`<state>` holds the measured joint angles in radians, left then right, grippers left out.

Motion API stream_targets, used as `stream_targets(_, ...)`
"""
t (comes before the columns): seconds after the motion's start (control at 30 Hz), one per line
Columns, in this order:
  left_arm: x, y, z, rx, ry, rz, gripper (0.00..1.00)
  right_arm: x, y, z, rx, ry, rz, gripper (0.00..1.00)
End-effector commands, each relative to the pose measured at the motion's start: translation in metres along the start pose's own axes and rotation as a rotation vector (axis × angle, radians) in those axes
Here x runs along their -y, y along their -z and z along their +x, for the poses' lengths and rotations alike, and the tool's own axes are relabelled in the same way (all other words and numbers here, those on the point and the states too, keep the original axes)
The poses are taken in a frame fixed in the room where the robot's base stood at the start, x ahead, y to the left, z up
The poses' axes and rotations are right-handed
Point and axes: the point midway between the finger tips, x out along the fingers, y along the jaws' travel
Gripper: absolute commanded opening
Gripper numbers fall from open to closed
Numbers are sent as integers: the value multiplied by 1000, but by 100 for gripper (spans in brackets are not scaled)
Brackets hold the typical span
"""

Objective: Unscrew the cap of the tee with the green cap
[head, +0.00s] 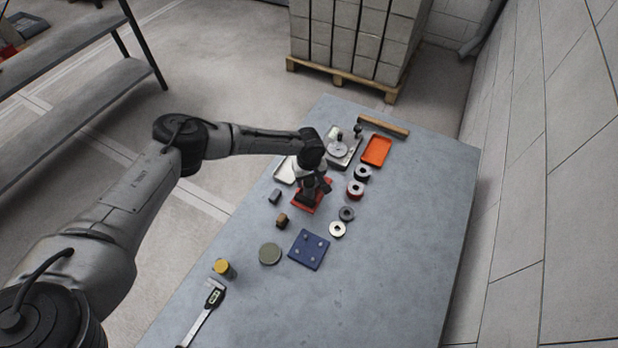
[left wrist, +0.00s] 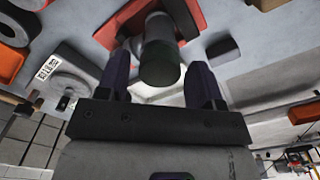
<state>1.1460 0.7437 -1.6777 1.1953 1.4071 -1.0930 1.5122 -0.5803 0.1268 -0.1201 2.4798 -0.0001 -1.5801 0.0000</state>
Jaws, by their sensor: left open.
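A red base plate (head: 305,204) lies on the grey table in the head view, mostly under my left gripper (head: 314,188). In the left wrist view the red plate (left wrist: 186,17) shows at the top. A grey pipe fitting (left wrist: 158,28), which looks like the tee, stands out from it towards the camera. Its near end is a dark greenish cap (left wrist: 160,68). My left gripper (left wrist: 161,75) is open, with one finger on each side of the cap. I cannot tell whether the fingers touch it. The tee is hidden behind my gripper in the head view. My right gripper is not in view.
Beside the plate stand a brown block (head: 282,220), a grey block (head: 274,196) and several rings (head: 355,188). An orange tray (head: 376,150) and a scale-like device (head: 340,150) lie farther back. A blue plate (head: 309,249) lies nearer. The table's right side is clear.

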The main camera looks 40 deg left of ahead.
Motion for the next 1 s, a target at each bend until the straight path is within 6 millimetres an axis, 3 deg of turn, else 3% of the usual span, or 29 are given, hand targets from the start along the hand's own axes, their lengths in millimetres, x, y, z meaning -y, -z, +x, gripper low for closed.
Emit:
stream_targets(0.3,0,0,-1,1,0,27,58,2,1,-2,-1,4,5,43)
stream_targets(1.0,1,-1,0,2,1,611,58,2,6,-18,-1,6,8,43)
